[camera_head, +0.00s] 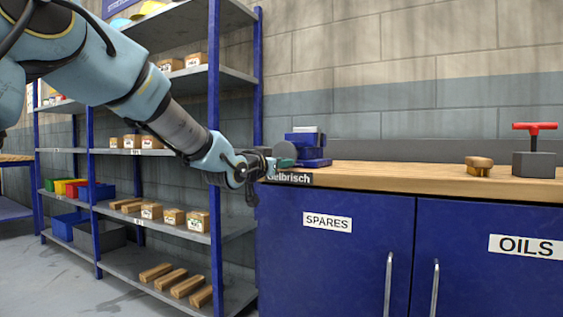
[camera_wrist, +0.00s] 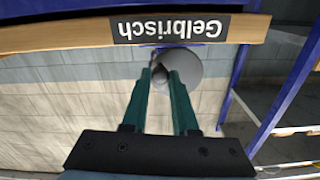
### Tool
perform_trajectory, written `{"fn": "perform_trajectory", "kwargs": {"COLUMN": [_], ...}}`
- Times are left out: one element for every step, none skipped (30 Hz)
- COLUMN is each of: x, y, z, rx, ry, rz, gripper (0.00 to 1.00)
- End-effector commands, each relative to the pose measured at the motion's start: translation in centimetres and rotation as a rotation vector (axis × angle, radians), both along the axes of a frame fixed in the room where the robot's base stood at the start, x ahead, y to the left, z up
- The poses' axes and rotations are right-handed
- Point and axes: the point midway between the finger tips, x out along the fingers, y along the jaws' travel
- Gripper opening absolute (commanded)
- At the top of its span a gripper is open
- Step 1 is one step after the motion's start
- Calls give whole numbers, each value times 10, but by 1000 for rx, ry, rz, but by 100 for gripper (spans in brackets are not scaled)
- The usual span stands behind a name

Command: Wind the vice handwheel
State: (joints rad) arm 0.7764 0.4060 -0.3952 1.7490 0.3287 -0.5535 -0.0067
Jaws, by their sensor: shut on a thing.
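The blue vice (camera_head: 308,148) stands at the left end of the wooden workbench top. Its round grey handwheel (camera_head: 284,150) faces left, towards my arm. My gripper (camera_head: 272,165) is at the handwheel, beside the bench corner. In the wrist view, which is upside down, the grey wheel disc (camera_wrist: 196,68) shows behind and beside my green fingertips (camera_wrist: 162,76). The fingers are shut on a part of the handwheel near its left edge in that view. They hide just which part is between them.
The bench (camera_head: 400,174) has a front label reading Gelbrisch (camera_head: 290,178) close to my gripper. A wooden block (camera_head: 479,165) and a dark block with a red T-handle (camera_head: 534,150) stand to the right. Blue shelving (camera_head: 214,240) with boxes stands left, close to my arm.

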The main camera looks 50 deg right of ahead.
Motion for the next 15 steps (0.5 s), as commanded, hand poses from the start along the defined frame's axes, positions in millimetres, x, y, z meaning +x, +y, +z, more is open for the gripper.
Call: {"fn": "perform_trajectory", "kwargs": {"x": [2,2,2,2,2,2,2,1,1,1,1,0,0,0,0], "y": [1,1,1,1,1,1,0,0,0,0,0,0,0,0,0], "z": [4,4,5,7,8,10,11,13,14,14,14,14,13,13,12], "rx": [-8,-8,-11,-15,-19,-28,-37,-45,-55,-62,-68,-74,-78,-80,-82], "ry": [-4,-2,8,22,44,78,109,138,176,202,227,253,268,278,285], "rz": [3,4,4,4,4,5,4,4,4,5,4,4,4,4,4], "gripper": [0,0,0,0,0,0,0,0,0,0,0,0,0,0,0]}}
